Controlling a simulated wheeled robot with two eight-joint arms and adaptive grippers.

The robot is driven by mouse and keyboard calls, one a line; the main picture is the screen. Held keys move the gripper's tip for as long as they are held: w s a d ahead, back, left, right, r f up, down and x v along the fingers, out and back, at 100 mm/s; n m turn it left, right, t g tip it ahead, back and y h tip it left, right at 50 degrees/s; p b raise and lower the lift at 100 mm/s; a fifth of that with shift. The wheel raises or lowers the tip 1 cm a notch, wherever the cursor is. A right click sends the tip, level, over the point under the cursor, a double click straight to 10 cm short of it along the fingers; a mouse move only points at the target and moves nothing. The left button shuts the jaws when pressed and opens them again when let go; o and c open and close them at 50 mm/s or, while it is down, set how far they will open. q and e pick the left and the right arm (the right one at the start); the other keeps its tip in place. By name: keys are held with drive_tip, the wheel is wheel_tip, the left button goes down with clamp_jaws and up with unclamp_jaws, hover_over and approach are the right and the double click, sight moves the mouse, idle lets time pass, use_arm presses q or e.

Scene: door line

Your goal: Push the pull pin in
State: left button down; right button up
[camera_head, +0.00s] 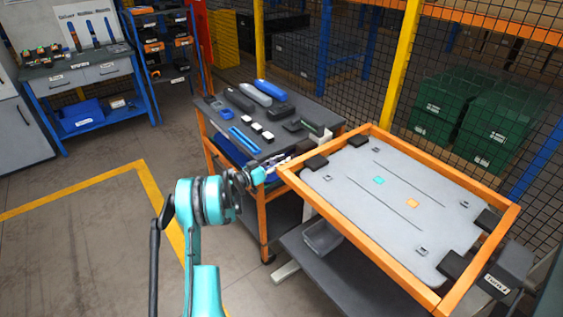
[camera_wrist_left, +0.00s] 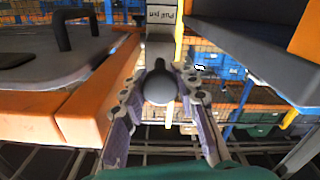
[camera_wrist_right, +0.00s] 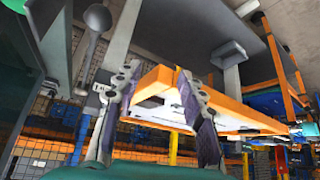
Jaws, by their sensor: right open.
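The pull pin's round dark grey knob (camera_wrist_left: 160,87) shows in the left wrist view, below a white label (camera_wrist_left: 161,17) reading "Pull pin" upside down. In the head view my left gripper (camera_head: 274,166) is at the near left corner of the orange frame (camera_head: 372,262). My right gripper (camera_wrist_right: 158,85) is open, with a part of an orange frame (camera_wrist_right: 215,105) showing between and beyond its fingers. It is not seen in the head view.
A grey plate (camera_head: 390,205) lies inside the orange frame, with dark blocks at its edges. A cart (camera_head: 215,112) with tools stands close behind my left gripper. A ball-ended lever (camera_wrist_right: 98,18) shows beside my right gripper. Open floor (camera_head: 85,235) lies at left.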

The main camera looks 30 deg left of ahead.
use_arm(q)
drive_tip(key=x, duration=0.3)
drive_tip(key=shift+w+d+b, duration=0.1)
drive_tip(key=shift+w+b, duration=0.1)
drive_tip(key=shift+b, duration=0.1)
drive_tip(key=shift+s+r, duration=0.1)
drive_tip(key=c, duration=1.5)
unclamp_jaws()
drive_tip(key=shift+o, duration=0.5)
drive_tip(key=shift+w, duration=0.2)
drive_tip(key=shift+s, duration=0.1)
drive_tip(key=v, duration=1.2)
